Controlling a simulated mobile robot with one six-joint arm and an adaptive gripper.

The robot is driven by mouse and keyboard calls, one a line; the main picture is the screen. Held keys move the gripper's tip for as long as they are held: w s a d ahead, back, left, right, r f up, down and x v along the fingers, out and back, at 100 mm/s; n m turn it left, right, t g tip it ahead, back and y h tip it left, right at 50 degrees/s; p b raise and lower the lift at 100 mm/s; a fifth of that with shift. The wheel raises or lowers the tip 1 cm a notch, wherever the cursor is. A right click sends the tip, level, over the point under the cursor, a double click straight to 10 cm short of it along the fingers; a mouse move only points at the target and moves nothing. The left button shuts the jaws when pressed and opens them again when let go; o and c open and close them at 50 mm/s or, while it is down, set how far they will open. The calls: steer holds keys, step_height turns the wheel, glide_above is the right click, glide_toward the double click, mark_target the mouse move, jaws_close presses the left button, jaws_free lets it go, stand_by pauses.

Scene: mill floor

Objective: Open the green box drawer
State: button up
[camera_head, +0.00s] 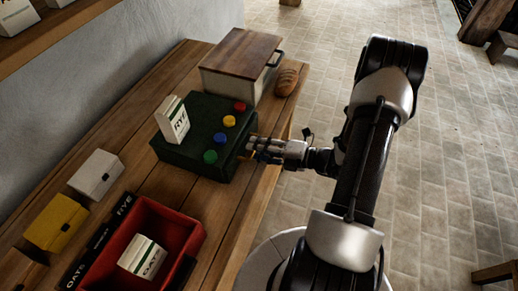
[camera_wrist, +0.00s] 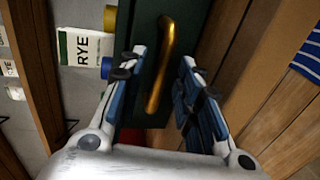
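The green box (camera_head: 197,153) stands on the wooden bench in the head view, with red, yellow, green and blue knobs on top. Its dark green front (camera_wrist: 147,30) shows in the wrist view with a brass bar handle (camera_wrist: 162,65). My gripper (camera_head: 255,150) is at the right side of the box. In the wrist view my gripper (camera_wrist: 160,75) is open, its two fingers on either side of the handle, with gaps visible. The drawer's edges are hard to make out, so I cannot tell how far it is out.
A RYE carton (camera_head: 173,120) stands on the green box. A lidded bin (camera_head: 240,65) and a bread loaf (camera_head: 287,82) are behind it. A red crate (camera_head: 188,222) with an OATS carton, a yellow box (camera_head: 56,222) and a white box (camera_head: 96,174) are nearer.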

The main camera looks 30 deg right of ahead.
jaws_close()
stand_by(0.7)
